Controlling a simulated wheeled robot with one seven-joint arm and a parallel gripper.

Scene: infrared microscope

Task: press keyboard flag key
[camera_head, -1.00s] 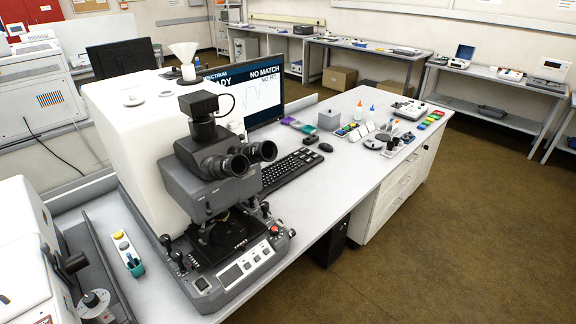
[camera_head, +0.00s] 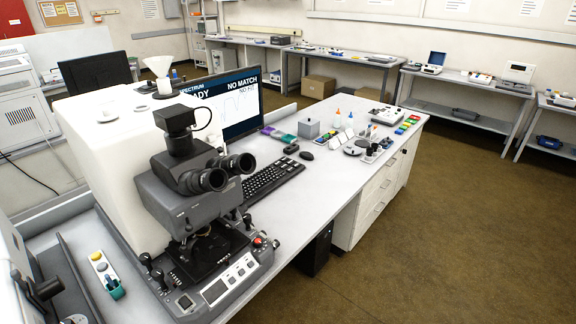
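The black keyboard (camera_head: 270,180) lies on the white bench in front of the monitor, just right of the microscope. Its keys are too small to tell the flag key apart. The monitor (camera_head: 232,104) behind it is lit and reads "NO MATCH" above a spectrum curve. The infrared microscope (camera_head: 200,205), with dark eyepieces and a control panel at its front, hides part of the keyboard's near left end. My gripper is not in view.
A black mouse (camera_head: 306,155) lies right of the keyboard. Small bottles, colored blocks and a grey box (camera_head: 308,129) stand farther along the bench (camera_head: 330,185). The brown floor (camera_head: 440,230) to the right is clear.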

